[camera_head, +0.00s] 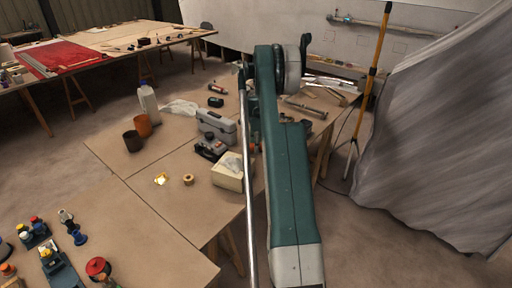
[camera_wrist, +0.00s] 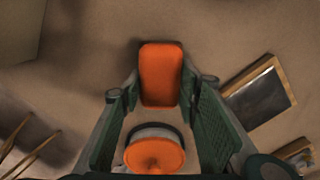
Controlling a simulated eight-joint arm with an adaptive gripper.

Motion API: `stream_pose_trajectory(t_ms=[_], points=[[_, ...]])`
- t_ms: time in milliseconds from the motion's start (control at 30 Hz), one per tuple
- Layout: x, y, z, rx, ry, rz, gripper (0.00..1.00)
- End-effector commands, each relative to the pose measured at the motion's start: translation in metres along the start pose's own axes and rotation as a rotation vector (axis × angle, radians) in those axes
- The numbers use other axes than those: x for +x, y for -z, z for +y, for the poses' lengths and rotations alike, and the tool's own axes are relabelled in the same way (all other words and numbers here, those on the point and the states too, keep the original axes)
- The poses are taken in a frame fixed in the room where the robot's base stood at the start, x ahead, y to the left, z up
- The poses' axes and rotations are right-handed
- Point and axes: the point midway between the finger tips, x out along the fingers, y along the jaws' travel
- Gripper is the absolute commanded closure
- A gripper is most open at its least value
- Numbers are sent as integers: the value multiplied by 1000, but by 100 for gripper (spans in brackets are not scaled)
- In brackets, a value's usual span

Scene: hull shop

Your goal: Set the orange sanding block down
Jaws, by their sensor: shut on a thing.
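The orange sanding block (camera_wrist: 161,75) shows in the wrist view as a rounded rectangle between the fingertips of my gripper (camera_wrist: 160,92). The green fingers stand on both sides of it, and the gripper is shut on it. A round orange piece (camera_wrist: 155,155) with a dark and pale rim sits closer to the camera between the fingers; I cannot tell whether it belongs to the block. Brown surface shows beyond the block, and I cannot tell if the block touches it. In the head view my arm hides the gripper and the block.
In the wrist view a wood-framed dark panel (camera_wrist: 259,92) lies to the right and thin sticks (camera_wrist: 30,148) at lower left. In the head view a tissue box (camera_head: 228,173), a grey toolbox (camera_head: 217,127) and a tape roll (camera_head: 188,179) stand on the workbench (camera_head: 150,215). A grey sheet (camera_head: 440,140) hangs right.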

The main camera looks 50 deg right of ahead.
Motion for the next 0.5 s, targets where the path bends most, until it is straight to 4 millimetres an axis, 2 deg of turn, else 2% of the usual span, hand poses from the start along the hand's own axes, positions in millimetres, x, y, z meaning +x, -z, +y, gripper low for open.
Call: stream_pose_trajectory(t_ms=[233, 267, 333, 500], points=[[4, 0, 0, 0, 0, 0, 80], [3, 0, 0, 0, 0, 0, 64], [3, 0, 0, 0, 0, 0, 54], [3, 0, 0, 0, 0, 0, 53]])
